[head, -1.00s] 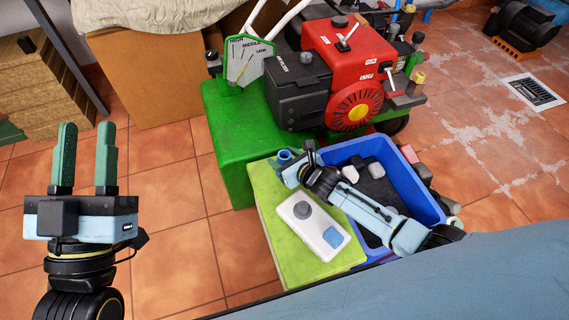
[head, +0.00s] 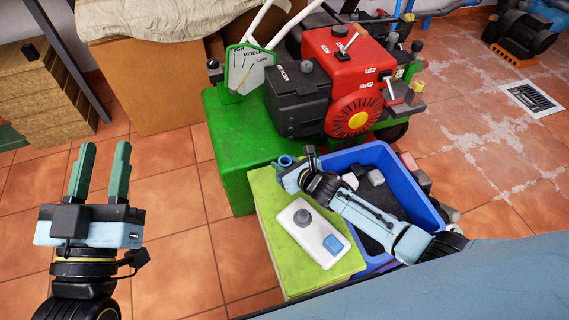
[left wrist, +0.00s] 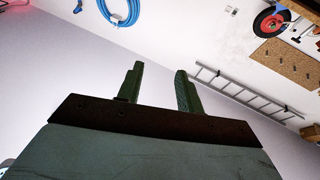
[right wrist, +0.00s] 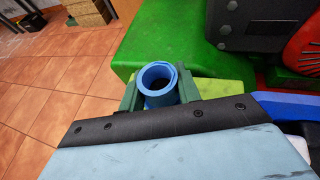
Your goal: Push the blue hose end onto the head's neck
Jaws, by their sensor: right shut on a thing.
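My right gripper (head: 293,164) is shut on a short blue hollow tube (head: 285,161), which looks like the blue hose end, above the back of a lime-green box. In the right wrist view the tube (right wrist: 157,78) sits between the two green fingers with its round opening upward and its lower part hidden. I cannot make out the head's neck. A white flat device (head: 316,236) with a grey round knob and a blue patch lies on the lime-green box. My left gripper (head: 104,150) is open and empty, fingers up, over the floor at the left.
The lime-green box (head: 262,215) stands beside a blue crate (head: 425,190) holding small blocks; my right arm crosses above the crate. A red engine (head: 350,80) and green block (head: 228,150) stand behind. The tiled floor at left is clear.

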